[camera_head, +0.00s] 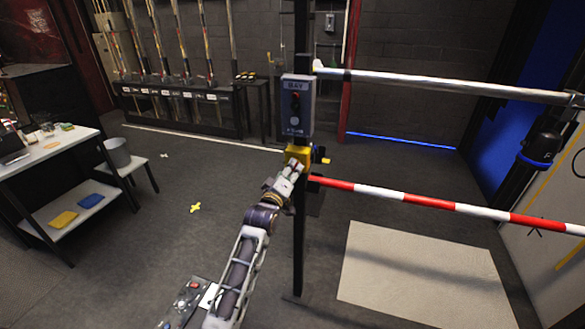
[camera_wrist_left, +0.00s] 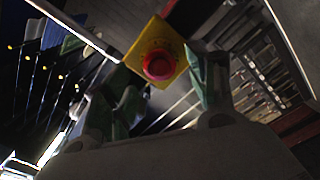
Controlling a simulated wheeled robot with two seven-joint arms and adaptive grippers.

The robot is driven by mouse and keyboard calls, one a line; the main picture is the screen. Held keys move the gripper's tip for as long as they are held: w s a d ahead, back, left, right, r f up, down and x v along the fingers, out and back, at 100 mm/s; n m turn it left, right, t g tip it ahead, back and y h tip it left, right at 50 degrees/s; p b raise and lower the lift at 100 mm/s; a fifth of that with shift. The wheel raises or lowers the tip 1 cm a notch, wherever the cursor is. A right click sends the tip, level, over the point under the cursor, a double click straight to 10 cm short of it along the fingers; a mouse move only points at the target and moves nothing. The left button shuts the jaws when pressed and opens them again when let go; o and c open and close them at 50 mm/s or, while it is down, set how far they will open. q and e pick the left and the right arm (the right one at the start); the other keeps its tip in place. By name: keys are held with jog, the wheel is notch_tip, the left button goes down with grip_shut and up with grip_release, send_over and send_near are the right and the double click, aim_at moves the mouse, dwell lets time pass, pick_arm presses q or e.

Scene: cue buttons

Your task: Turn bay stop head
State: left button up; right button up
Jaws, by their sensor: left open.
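The bay stop head is a round red button (camera_wrist_left: 159,65) on a yellow plate (camera_wrist_left: 155,38), seen face-on in the left wrist view. In the head view its yellow box (camera_head: 299,151) sits on a black post, below a grey box marked BAY (camera_head: 297,105); the red head is hidden there. My left gripper (camera_head: 294,167) is at the yellow box. In the left wrist view the gripper (camera_wrist_left: 166,72) is open, with one finger on each side of the red head. I cannot tell whether the fingers touch it. My right gripper is not in view.
A red-and-white bar (camera_head: 430,203) and a metal rail (camera_head: 440,84) run right from the post (camera_head: 299,240). A black lamp (camera_head: 540,148) hangs at the right. The floor between is mostly clear.

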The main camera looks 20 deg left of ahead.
pick_arm(q)
jog(key=shift+w+d, duration=0.1)
jog(key=shift+w, duration=1.7)
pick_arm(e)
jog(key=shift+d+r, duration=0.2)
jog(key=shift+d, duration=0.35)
pick_arm(q)
jog(key=c, duration=1)
jog(key=shift+c, duration=0.2)
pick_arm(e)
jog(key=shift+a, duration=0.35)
